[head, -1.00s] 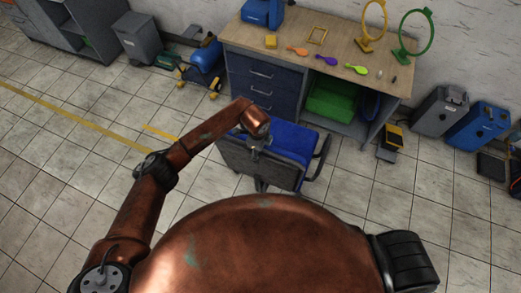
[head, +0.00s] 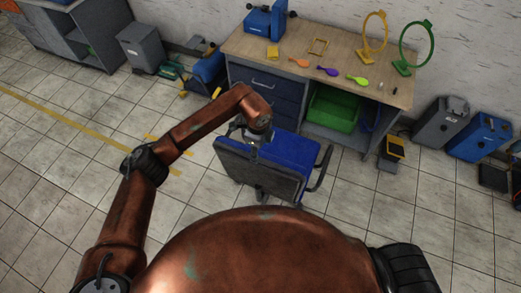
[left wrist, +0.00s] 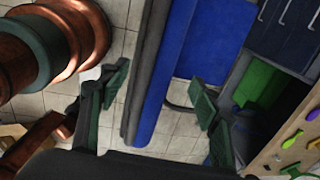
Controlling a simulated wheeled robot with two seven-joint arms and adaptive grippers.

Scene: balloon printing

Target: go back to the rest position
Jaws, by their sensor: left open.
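My left gripper (head: 252,138) is over the blue chair (head: 290,151), near its dark backrest (head: 250,174); its fingers are small and partly hidden by the wrist in the head view. My right gripper is not in view.
A green crate (head: 333,108) sits beneath.

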